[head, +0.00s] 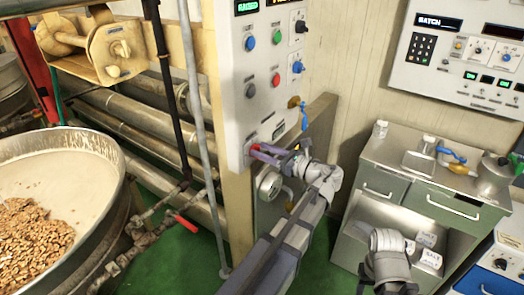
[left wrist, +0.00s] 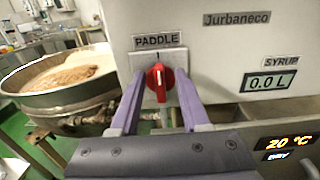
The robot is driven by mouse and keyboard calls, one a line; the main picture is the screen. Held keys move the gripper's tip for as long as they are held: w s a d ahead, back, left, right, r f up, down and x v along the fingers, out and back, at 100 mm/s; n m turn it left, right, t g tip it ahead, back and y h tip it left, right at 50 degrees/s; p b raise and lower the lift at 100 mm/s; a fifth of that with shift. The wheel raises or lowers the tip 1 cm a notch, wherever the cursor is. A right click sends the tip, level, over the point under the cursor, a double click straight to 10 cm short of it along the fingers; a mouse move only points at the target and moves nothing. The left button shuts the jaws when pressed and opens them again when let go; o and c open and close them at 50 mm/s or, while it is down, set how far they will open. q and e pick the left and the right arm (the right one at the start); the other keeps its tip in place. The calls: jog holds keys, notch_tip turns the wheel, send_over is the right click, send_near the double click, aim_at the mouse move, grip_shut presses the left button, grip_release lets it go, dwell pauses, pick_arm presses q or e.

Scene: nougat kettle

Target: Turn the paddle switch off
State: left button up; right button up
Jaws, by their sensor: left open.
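The paddle switch is a red rotary knob (left wrist: 159,80) on a pale plate under a "PADDLE" label (left wrist: 157,41) in the left wrist view. Its grip looks about upright. My left gripper (left wrist: 160,88) is open, with one purple finger on each side of the knob. I cannot tell whether the fingers touch it. In the head view my left gripper (head: 270,154) reaches the lower part of the tall white control panel (head: 256,106), and the knob is partly hidden there. My right gripper is not visible.
A large kettle (head: 118,160) with brown nuts (head: 32,235) stands at the left. A syrup display (left wrist: 270,83) reading 0.0 L is right of the switch. A round gauge (head: 269,184) sits below the panel. A steel cabinet (head: 440,170) stands at the right.

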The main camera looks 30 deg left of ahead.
pick_arm(q)
jog(key=shift+a, duration=0.35)
jog(key=shift+c, duration=0.3)
grip_shut()
